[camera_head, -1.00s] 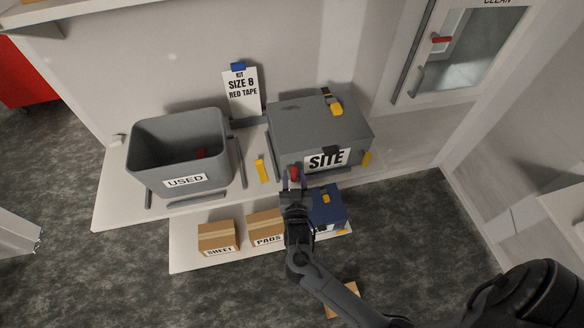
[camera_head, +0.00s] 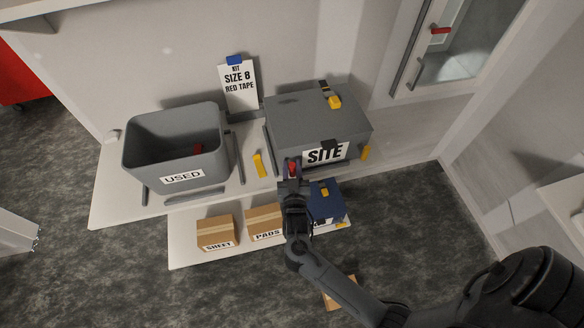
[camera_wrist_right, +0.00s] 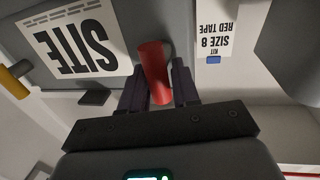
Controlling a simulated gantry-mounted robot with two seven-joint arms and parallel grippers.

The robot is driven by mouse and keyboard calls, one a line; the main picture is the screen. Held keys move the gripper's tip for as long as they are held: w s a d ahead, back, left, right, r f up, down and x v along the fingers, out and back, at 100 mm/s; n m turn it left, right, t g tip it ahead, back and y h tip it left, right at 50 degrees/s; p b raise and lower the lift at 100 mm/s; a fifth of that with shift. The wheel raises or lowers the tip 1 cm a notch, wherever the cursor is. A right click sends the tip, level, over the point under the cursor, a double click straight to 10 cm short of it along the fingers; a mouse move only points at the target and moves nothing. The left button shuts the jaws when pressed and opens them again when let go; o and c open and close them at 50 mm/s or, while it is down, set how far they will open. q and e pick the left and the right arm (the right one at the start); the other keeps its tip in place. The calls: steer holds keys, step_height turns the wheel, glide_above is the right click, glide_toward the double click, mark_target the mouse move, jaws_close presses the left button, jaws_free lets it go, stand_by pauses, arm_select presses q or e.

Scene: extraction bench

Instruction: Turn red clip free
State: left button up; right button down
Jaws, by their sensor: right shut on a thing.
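The red clip (camera_head: 292,168) is at the front left corner of the grey SITE box (camera_head: 318,122). In the right wrist view the clip (camera_wrist_right: 154,72) is a red cylinder standing between the two dark fingers. My right gripper (camera_head: 292,174) is shut on it, with a finger on each side. The gripper (camera_wrist_right: 158,90) hides the lower part of the clip, so I cannot tell how it is fixed to the box. My left gripper is not in view.
A grey USED bin (camera_head: 178,150) with something red inside stands at left. A yellow piece (camera_head: 258,164) lies between bin and box. Cartons (camera_head: 216,232) and a blue box (camera_head: 326,203) sit on the lower shelf. A KIT SIZE 8 RED TAPE card (camera_head: 239,86) stands behind.

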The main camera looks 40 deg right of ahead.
steer(key=shift+n, duration=0.3)
steer(key=n+p, duration=0.1)
steer(key=n, duration=0.2)
steer(key=shift+w+a+t+h, duration=0.1)
steer(key=shift+t+h, duration=0.2)
steer(key=n, duration=0.2)
steer(key=n+p, duration=0.1)
steer(key=n, duration=0.1)
steer(key=n+t+p, duration=0.1)
steer(key=n, duration=0.1)
steer(key=shift+w+a+f, duration=0.15)
steer(key=shift+a, duration=0.15)
steer(key=n, duration=0.3)
steer(key=n+t+y+p, duration=0.1)
steer(key=n, duration=0.2)
steer(key=f+n+t+y+p, duration=0.1)
steer(key=n, duration=0.3)
steer(key=shift+w+a, duration=0.15)
steer(key=shift+a, duration=0.1)
steer(key=shift+f+n, duration=0.1)
steer(key=shift+n, duration=0.2)
